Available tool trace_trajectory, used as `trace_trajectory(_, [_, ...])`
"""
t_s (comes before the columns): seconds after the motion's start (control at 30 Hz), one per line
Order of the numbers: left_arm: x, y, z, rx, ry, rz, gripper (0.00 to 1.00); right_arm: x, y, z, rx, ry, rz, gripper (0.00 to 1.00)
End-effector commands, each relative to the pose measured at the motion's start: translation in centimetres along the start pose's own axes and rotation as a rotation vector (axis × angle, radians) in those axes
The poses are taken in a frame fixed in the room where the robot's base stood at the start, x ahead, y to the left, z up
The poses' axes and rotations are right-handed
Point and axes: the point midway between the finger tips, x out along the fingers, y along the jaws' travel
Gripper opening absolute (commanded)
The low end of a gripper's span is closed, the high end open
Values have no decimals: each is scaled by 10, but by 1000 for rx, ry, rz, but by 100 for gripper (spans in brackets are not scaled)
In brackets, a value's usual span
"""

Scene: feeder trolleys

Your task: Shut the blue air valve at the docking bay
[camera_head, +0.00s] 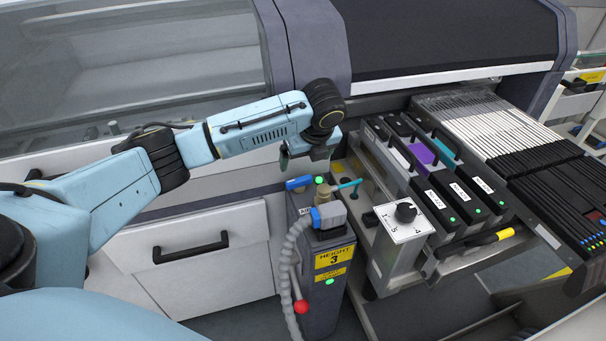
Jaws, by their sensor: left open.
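The blue valve handle (299,183) lies roughly level at the top of the dark grey docking post (318,270), beside a small tan cap (323,192). A label marked "AIR" is partly visible just below it. My left gripper (303,158) points down above the handle, open and apart from it as far as I can tell; the wrist partly hides the fingers. A blue hose coupling (328,216) sits on the post below the handle. My right gripper is out of view.
A teal lever (349,184) sticks out right of the valve. A grey corrugated hose (290,270) hangs in front of the post, near a red knob (301,307). A rotary dial (405,212) and black feeders (440,205) stand to the right. A white drawer (190,265) is at left.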

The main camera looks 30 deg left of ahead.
Motion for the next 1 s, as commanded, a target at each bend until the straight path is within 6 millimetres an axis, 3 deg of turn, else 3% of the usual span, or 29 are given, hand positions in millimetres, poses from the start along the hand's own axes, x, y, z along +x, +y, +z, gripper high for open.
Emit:
trace_trajectory(0.1, [30, 1, -2, -1, 1, 5, 91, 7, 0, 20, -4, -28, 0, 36])
trace_trajectory(0.2, [51, 0, -2, -1, 1, 3, 91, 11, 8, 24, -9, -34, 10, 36])
trace_trajectory(0.43, [89, 0, -1, -1, 0, 2, 91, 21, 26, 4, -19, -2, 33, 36])
trace_trajectory(0.6, [102, 0, -1, 0, -1, 1, 91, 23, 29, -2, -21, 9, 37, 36])
trace_trajectory(0.9, [103, 0, 0, 0, -1, -1, 91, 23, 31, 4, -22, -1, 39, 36])
trace_trajectory(1.0, [103, 0, 0, 0, -1, -1, 80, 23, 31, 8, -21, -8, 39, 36])
